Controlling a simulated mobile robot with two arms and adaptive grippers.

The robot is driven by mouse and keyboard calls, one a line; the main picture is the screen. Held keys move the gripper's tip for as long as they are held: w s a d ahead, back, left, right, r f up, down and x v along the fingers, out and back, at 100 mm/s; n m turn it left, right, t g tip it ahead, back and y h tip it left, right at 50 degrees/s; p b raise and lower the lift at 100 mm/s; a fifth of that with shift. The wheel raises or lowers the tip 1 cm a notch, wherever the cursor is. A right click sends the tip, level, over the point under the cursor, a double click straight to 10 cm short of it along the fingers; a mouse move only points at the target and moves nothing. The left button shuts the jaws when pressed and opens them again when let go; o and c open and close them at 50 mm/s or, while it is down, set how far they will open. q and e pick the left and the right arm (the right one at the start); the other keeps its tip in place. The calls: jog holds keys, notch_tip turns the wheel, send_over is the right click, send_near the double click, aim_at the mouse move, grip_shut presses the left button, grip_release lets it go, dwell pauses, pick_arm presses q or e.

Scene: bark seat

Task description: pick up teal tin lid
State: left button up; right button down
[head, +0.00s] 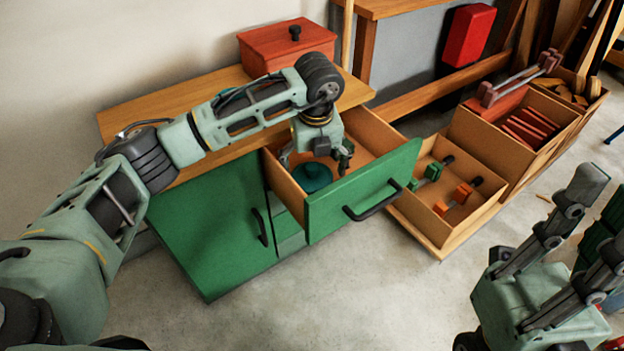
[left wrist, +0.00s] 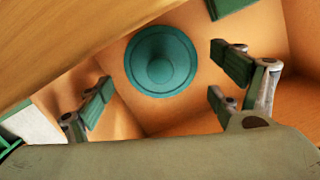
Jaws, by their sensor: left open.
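The teal tin lid (head: 312,177) is round with a raised middle and lies on the floor of the open drawer (head: 378,131) of the green cabinet. My left gripper (head: 316,164) is open and points down into the drawer, above the lid. In the left wrist view the whole lid (left wrist: 161,61) shows, beyond the open fingers (left wrist: 163,98), with nothing between them. My right gripper (head: 555,265) is at the lower right of the head view, over the floor and away from the cabinet; its fingers look spread apart.
The drawer's green front (head: 362,190) and wooden walls surround the lid closely. A red box (head: 287,45) with a black knob stands on the cabinet top. An open wooden crate (head: 445,197) with green and orange tools sits right of the drawer.

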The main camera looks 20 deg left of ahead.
aim_at(312, 168)
pick_arm(q)
jog(key=f, duration=0.2)
jog(key=f+b, duration=0.1)
jog(key=shift+w+a+f, duration=0.25)
jog(key=shift+r, duration=0.1)
jog(key=c, duration=0.8)
jog(key=shift+r, duration=0.15)
